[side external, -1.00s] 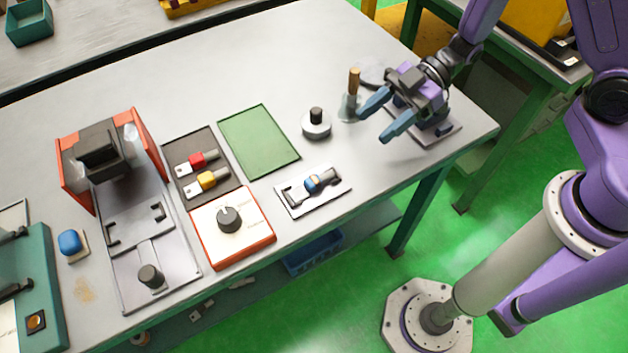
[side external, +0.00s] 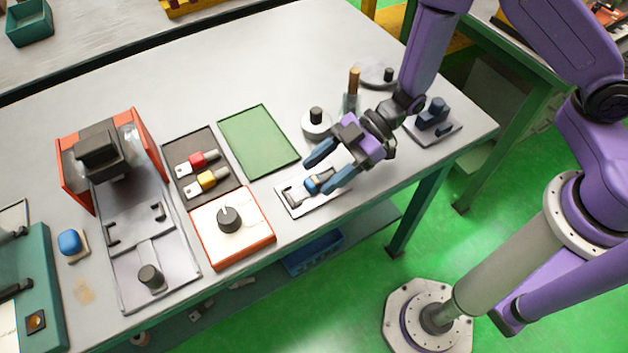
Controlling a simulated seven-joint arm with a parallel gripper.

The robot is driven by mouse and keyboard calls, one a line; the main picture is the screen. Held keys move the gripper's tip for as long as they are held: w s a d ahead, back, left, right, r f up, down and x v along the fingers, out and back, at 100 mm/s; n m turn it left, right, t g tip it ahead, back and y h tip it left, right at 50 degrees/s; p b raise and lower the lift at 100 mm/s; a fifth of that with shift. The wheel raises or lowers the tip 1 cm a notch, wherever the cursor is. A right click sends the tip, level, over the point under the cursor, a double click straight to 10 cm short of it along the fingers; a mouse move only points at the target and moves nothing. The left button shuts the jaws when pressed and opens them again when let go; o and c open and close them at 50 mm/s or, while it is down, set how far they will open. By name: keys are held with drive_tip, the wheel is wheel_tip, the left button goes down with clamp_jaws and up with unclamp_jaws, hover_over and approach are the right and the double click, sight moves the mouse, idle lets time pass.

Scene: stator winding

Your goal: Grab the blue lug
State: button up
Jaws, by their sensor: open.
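The blue lug (side external: 312,184) lies on a small light grey plate (side external: 291,197) near the front edge of the table. A blue band shows on it, and its right part is partly hidden by a fingertip. My gripper (side external: 322,171) is open above the plate, its two blue fingers pointing left. One finger is on the far side of the lug and the other on its near right side. I cannot tell how high the fingers are above it.
A dark tray (side external: 182,151) holds a red lug (side external: 196,160) and a yellow lug (side external: 206,180). A green mat (side external: 258,140), an orange-edged dial box (side external: 250,236) and a grey knobbed disc (side external: 316,122) surround the plate. A wooden-handled tool (side external: 353,83) stands upright behind.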

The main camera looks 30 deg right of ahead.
drive_tip(key=shift+x, duration=0.8)
drive_tip(key=shift+c, duration=0.2)
clamp_jaws()
drive_tip(key=shift+r, duration=0.15)
